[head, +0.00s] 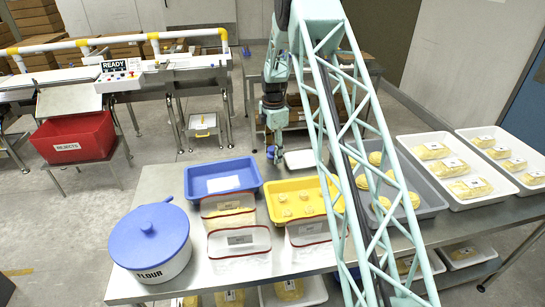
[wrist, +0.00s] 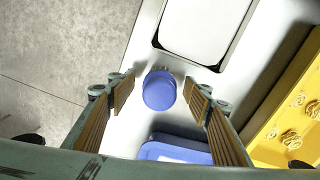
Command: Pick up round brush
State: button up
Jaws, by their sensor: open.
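The round brush, a blue round-topped piece (wrist: 159,92), stands on the steel table between my fingers in the wrist view. A small pale edge shows at its top. In the head view a bit of blue (head: 271,152) shows at the table's far edge, partly hidden by my fingers. My gripper (wrist: 161,88) is open, with one finger on each side of the brush and a gap on both sides. In the head view my gripper (head: 274,142) points down over that spot. How high the fingertips are above the table is hard to tell.
A white tray (wrist: 205,28) lies close beside the brush. A blue tray (head: 222,177) and a yellow tray (head: 300,184) with dough pieces are nearer. A flour tub (head: 150,242), bags (head: 238,241), a grey tray (head: 425,205) and white trays (head: 470,200) crowd the table.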

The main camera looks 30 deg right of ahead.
aim_at(273, 147)
jog(key=c, duration=1)
jog(key=shift+r, duration=0.1)
jog(key=shift+r+p, duration=0.45)
jog(key=shift+r, duration=4.45)
jog(key=o, duration=0.4)
jog(key=shift+c, duration=1.4)
